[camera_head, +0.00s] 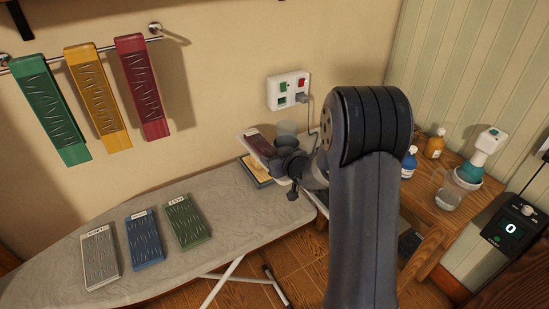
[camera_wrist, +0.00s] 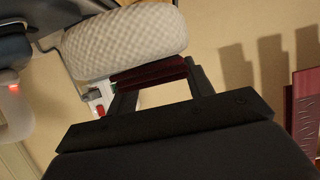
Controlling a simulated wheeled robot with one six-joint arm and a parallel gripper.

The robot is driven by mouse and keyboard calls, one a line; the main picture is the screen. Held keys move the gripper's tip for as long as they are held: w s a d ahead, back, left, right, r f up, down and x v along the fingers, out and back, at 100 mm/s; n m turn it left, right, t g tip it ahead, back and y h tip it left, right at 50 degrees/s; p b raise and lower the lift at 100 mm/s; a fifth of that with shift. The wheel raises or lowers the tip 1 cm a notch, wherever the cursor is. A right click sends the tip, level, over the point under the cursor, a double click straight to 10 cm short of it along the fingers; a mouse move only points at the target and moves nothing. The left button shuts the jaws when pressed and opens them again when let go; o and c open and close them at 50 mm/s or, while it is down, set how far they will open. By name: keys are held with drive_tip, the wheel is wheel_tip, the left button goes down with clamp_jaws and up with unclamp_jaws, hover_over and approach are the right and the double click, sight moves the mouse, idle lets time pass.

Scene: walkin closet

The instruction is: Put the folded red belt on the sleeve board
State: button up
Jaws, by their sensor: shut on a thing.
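The folded red belt (camera_head: 261,144) is dark red and lies at the pale sleeve board (camera_head: 243,138), at the back right end of the ironing board. In the wrist view the belt (camera_wrist: 150,74) is between my two fingers, against the white quilted face of the sleeve board (camera_wrist: 125,40). My gripper (camera_wrist: 158,84) is shut on the belt. In the head view my gripper (camera_head: 278,155) is partly hidden by my own wrist. I cannot tell whether the belt's full weight rests on the board.
Grey (camera_head: 99,257), blue (camera_head: 144,239) and green (camera_head: 187,221) folded pieces lie on the ironing board (camera_head: 190,275). Green, yellow and red strips (camera_head: 142,86) hang on the wall rail. A wall socket (camera_head: 289,90) is behind my gripper. Bottles and a jug (camera_head: 452,190) stand on the right table.

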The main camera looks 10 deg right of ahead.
drive_tip(key=shift+f, duration=0.1)
drive_tip(key=o, duration=1)
drive_tip(key=shift+c, duration=0.2)
drive_tip(key=shift+r, duration=0.25)
drive_tip(key=v, duration=1.2)
drive_tip(key=shift+f, duration=0.1)
